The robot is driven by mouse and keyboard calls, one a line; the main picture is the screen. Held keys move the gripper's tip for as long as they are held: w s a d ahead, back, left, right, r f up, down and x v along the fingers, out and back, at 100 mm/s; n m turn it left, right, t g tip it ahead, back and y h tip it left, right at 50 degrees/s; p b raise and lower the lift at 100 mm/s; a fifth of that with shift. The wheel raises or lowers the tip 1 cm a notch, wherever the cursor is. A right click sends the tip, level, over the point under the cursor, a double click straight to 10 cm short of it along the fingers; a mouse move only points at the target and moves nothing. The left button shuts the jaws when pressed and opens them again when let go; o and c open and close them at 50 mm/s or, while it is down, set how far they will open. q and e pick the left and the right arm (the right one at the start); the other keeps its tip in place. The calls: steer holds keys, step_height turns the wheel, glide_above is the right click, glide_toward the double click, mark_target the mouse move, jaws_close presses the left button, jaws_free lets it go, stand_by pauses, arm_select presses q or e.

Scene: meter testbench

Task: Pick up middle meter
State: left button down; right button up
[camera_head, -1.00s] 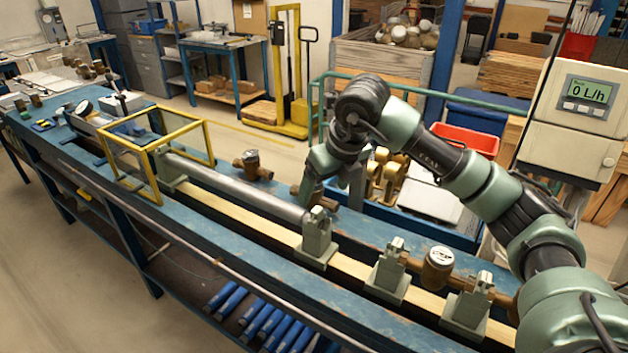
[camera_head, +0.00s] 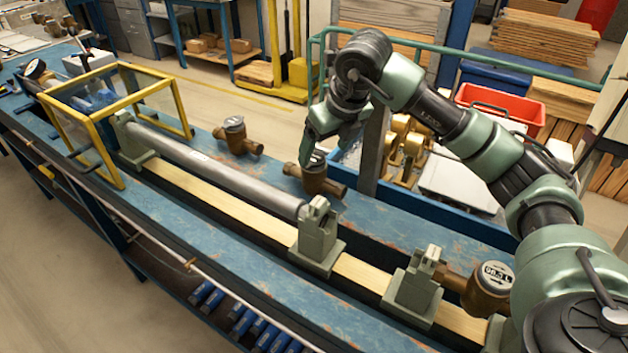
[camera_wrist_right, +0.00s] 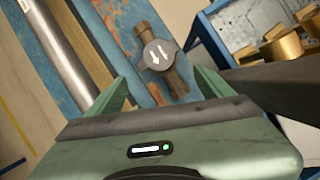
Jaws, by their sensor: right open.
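The middle meter (camera_head: 314,182) is a brass-brown body with a round grey-white cap and pipe stubs. It lies on the blue bench behind the long metal tube. My right gripper (camera_head: 316,148) is just above it, pointing down, and partly covers its cap. In the right wrist view a meter (camera_wrist_right: 158,58), apparently this one, shows between and beyond the spread fingers of the open right gripper (camera_wrist_right: 163,86). The jaws are empty. Another meter (camera_head: 236,138) lies further left, and a third meter (camera_head: 488,288) sits at the right, partly hidden by my arm. My left gripper is out of view.
The metal tube (camera_head: 215,172) rests in grey-green clamp stands (camera_head: 318,240) along the bench (camera_head: 225,215). A yellow-framed glass box (camera_head: 120,105) surrounds its left end. Behind the bench are a green rail (camera_head: 420,88), brass parts (camera_head: 405,140) and a red bin (camera_head: 500,105).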

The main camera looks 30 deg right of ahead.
mark_target(319, 163)
steer(key=p+x, duration=0.1)
steer(key=x, duration=0.6)
steer(key=shift+p, duration=0.35)
steer(key=p+x, duration=0.1)
steer(key=x, duration=0.3)
steer(key=shift+s+f+p, duration=0.1)
steer(key=shift+p, duration=0.25)
steer(key=shift+w+f, duration=0.3)
steer(key=shift+f, duration=0.25)
jaws_close()
steer(key=shift+d+r, duration=0.1)
steer(key=shift+r, duration=0.05)
